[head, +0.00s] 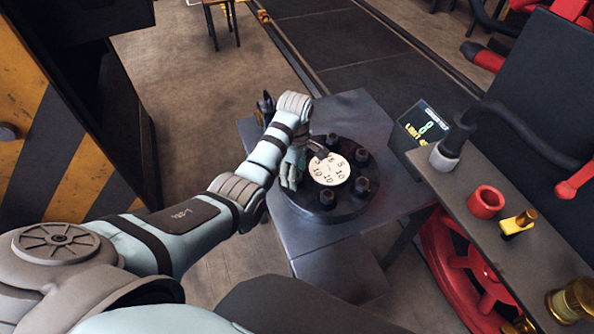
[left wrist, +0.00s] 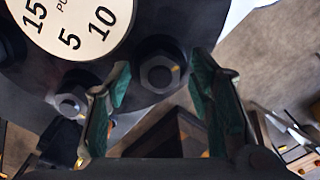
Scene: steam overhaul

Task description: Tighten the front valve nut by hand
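A round dark flange (head: 312,207) sits on a dark metal bench, with a white numbered dial (head: 329,170) at its middle and several dark nuts around the dial. I cannot tell for sure which nut the task calls the front one. My left gripper (head: 290,178) is at the flange's left edge and partly hides what is under it. In the left wrist view, the left gripper (left wrist: 162,105) is open, and a hex nut (left wrist: 160,72) shows between and beyond its fingertips. I see no finger touching it. Another nut (left wrist: 71,103) is left of the fingers. My right gripper is not in view.
A grey shelf (head: 515,250) at the right holds a red ring (head: 486,201) and a yellow part (head: 517,223). A red wheel (head: 470,268) is below it. A striped panel (head: 45,150) stands at the left.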

